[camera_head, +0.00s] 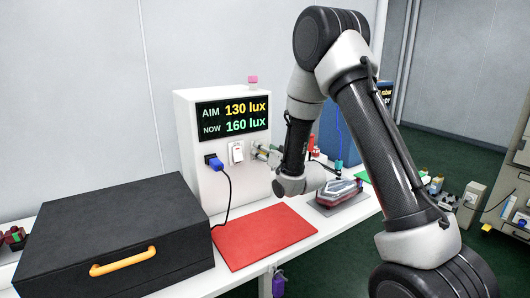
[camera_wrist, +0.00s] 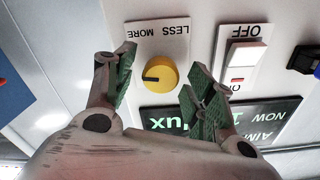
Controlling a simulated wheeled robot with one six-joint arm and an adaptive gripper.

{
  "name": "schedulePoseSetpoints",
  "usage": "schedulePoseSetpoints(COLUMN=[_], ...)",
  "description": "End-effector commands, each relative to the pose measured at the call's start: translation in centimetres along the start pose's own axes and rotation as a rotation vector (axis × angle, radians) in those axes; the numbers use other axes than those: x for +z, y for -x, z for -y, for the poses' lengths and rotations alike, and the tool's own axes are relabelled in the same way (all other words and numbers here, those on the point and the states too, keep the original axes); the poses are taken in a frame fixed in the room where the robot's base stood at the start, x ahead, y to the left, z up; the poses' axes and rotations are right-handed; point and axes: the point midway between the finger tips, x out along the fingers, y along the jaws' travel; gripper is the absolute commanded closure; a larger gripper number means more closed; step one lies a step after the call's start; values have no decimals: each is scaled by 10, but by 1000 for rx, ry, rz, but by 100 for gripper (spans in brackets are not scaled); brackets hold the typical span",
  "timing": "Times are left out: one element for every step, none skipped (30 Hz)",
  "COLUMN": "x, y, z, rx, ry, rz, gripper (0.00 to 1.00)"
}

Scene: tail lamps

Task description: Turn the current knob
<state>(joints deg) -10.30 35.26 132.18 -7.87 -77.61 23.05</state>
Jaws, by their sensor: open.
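A yellow round knob (camera_wrist: 160,75) sits on a white plate marked LESS and MORE, which reads upside down in the wrist view. Its dark pointer mark points left there, toward the MORE side. My gripper (camera_wrist: 159,70) is open, with its green-padded fingers on either side of the knob; I cannot tell whether they touch it. In the head view my gripper (camera_head: 264,153) is at the front of the white box (camera_head: 205,188) and hides the knob. The display (camera_head: 232,117) reads AIM 130 lux and NOW 160 lux.
A white rocker switch (camera_head: 236,153) and a blue plug (camera_head: 214,162) with a dark cable are beside the knob. A red mat (camera_head: 262,235) lies in front of the box. A tail lamp (camera_head: 338,192) is to its right, and a black case (camera_head: 110,235) stands left.

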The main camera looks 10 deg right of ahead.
Motion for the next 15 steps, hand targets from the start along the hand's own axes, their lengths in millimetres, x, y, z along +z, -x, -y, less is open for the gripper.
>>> schedulePoseSetpoints(x=[0, 0, 0, 0, 0, 0, 0, 0, 0, 0, 0, 0, 0, 0, 0], y=[0, 0, 0, 0, 0, 0, 0, 0, 0, 0, 0, 0, 0, 0, 0], z=[0, 0, 0, 0, 0, 0, 0, 0, 0, 0, 0, 0, 0, 0, 0], rx=[0, 0, 0, 0, 0, 0, 0, 0, 0, 0, 0, 0, 0, 0, 0], ry=[0, 0, 0, 0, 0, 0, 0, 0, 0, 0, 0, 0, 0, 0, 0], rz=[0, 0, 0, 1, 1, 1, 1, 1, 1, 1, 1, 1, 1, 1, 1], gripper=[45, 45, 45, 45, 45, 51, 56, 62, 69, 74, 80, 87, 91, 91, 91])
